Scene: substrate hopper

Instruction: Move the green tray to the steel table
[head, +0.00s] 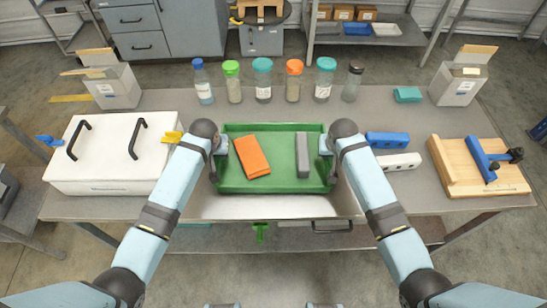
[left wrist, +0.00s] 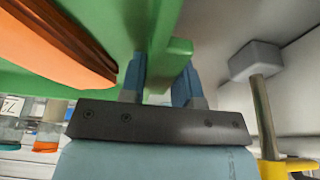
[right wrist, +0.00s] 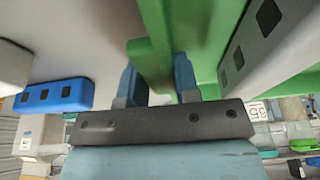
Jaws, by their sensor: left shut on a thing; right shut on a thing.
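The green tray (head: 284,160) is at the middle of the grey worktop (head: 425,122), near its front edge. An orange piece (head: 252,157) and a grey block (head: 302,155) lie in it. My left gripper (head: 217,165) is shut on the tray's left wall; the left wrist view shows the green wall (left wrist: 163,70) between its fingers. My right gripper (head: 327,160) is shut on the right wall, which also shows between the fingers in the right wrist view (right wrist: 155,60). I cannot tell whether the tray rests or hangs just above the surface.
A white lidded box (head: 110,160) stands left of the tray. A blue block (head: 387,140), a white block (head: 400,162) and a wooden board with a blue clamp (head: 455,170) are at right. Several capped bottles (head: 263,80) line the back. An open drawer-like metal front (head: 275,207) is below the tray.

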